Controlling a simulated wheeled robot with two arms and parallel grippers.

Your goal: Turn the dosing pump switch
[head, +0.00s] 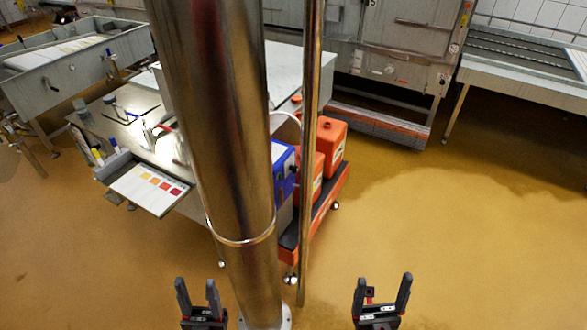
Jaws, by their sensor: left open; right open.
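A blue box (284,170), which looks like the dosing pump, shows partly behind a thick steel pillar, at the side of the bench. A small dark part on its right side may be the switch, but it is too small to tell its position. My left gripper (197,286) is open and empty at the bottom, left of the pillar's foot. My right gripper (384,286) is open and empty at the bottom, right of the pillar. Both are well apart from the blue box.
The steel pillar (228,140) and a thinner pole (310,150) block the middle. Orange canisters (331,142) stand on an orange cart (327,207) beside the box. The wet floor at right (470,230) is clear.

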